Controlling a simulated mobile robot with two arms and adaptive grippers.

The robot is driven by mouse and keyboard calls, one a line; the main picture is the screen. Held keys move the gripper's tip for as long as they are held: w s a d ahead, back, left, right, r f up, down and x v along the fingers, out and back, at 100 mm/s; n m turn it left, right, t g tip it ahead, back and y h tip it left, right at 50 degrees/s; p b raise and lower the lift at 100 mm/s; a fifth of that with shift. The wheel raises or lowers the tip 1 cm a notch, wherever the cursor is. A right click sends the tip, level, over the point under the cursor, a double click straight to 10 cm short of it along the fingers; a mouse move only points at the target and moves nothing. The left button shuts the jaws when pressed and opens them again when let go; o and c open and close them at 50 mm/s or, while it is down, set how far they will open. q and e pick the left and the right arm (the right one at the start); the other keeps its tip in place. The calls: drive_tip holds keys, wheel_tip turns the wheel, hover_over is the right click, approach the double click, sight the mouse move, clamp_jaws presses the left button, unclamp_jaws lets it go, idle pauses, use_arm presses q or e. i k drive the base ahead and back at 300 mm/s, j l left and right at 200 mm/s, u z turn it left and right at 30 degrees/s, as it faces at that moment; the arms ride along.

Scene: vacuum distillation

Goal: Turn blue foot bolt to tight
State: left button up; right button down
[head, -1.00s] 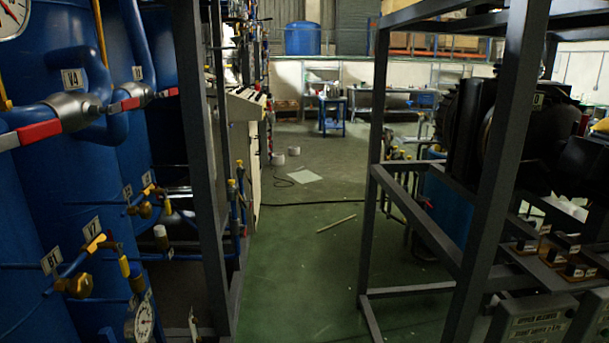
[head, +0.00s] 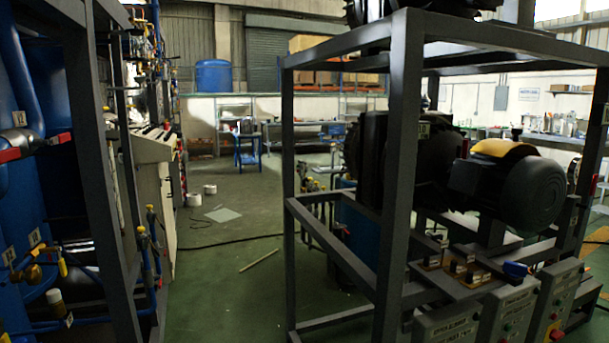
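A small blue piece (head: 515,270) shows at the lower right, on the dark metal frame beside the motor; it may be the blue foot bolt, but it is too small to tell its shape or whether it is tight. Neither of my grippers is in view.
The dark metal frame (head: 400,180) stands at the right, its upright partly hiding the machinery. Grey control boxes (head: 508,310) stand in front of it. Blue tanks and pipes (head: 30,90) are at the left. The green floor (head: 230,290) between is open, with a stick (head: 259,260) on it.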

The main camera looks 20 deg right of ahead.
sight(515, 269)
drive_tip(key=k+z, duration=0.15)
drive_tip(key=z, duration=1.2)
